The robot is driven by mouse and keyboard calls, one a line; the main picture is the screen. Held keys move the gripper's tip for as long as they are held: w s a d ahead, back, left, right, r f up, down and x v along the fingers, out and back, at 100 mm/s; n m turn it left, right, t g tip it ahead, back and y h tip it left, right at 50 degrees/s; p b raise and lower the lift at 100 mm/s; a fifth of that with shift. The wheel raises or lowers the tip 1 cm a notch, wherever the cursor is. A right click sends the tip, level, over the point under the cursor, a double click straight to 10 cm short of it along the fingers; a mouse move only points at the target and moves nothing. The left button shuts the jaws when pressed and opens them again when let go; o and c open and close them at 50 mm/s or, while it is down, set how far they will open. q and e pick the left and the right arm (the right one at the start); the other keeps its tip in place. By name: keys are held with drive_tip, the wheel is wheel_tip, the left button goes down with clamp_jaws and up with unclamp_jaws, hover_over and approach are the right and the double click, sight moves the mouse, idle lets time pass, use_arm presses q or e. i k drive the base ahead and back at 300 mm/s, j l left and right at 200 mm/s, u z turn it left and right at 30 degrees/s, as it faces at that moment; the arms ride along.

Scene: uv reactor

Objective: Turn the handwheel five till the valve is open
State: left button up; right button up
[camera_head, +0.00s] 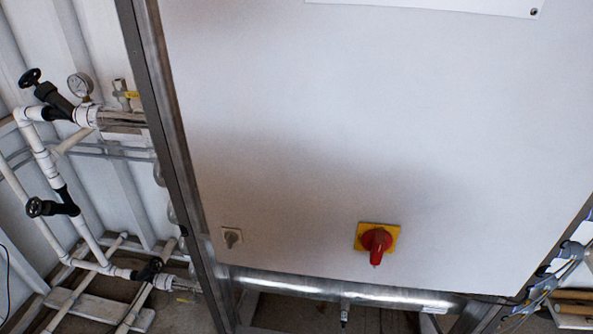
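Three black handwheels show on white pipework at the left. The upper handwheel (30,78) sits on an angled black valve body (53,98). The middle handwheel (35,207) faces left on a black valve (66,204) in a slanting pipe. The lower handwheel (149,269) is dark and small, near the cabinet's bottom left corner. I see no number on any of them, so I cannot tell which is handwheel five. I cannot tell how far any valve is open. Neither of my grippers is in view.
A large white cabinet (350,120) with a metal frame (172,130) fills the middle and right. A pressure gauge (80,86) stands beside the upper valve.

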sight(28, 77)
drive_tip(key=j+u, duration=0.25)
drive_tip(key=j, duration=0.4)
drive_tip(key=j+u, duration=0.2)
drive_tip(key=j, duration=0.45)
drive_tip(key=i+j+u, duration=0.25)
drive_tip(key=j, duration=0.4)
drive_tip(key=k, duration=0.1)
